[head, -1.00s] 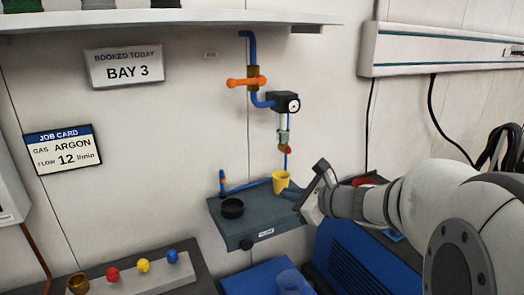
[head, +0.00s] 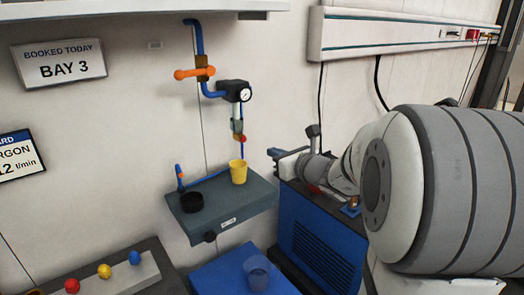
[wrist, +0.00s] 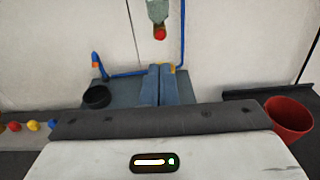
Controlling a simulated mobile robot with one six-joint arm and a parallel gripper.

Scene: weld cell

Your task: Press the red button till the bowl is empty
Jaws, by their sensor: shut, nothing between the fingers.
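The filter bowl (head: 237,126) hangs under the gauge on the wall pipe. A small red button (head: 241,139) is at its lower end; both the bowl (wrist: 158,10) and the button (wrist: 159,33) show at the top of the wrist view. The liquid level inside is too small to read. My gripper (head: 273,153) is shut and empty, right of the button and a little lower in the head view. In the wrist view its blue fingers (wrist: 159,84) are together below the button, apart from it. A yellow cup (head: 238,173) stands below the button, mostly hidden behind the fingers in the wrist view.
A grey shelf (head: 250,199) carries the cup and a black dish (head: 192,202). Red (head: 72,286), yellow and blue knobs sit on a bench at lower left. An orange-handled valve (head: 194,73) is above. A red bin (wrist: 290,118) stands at right in the wrist view.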

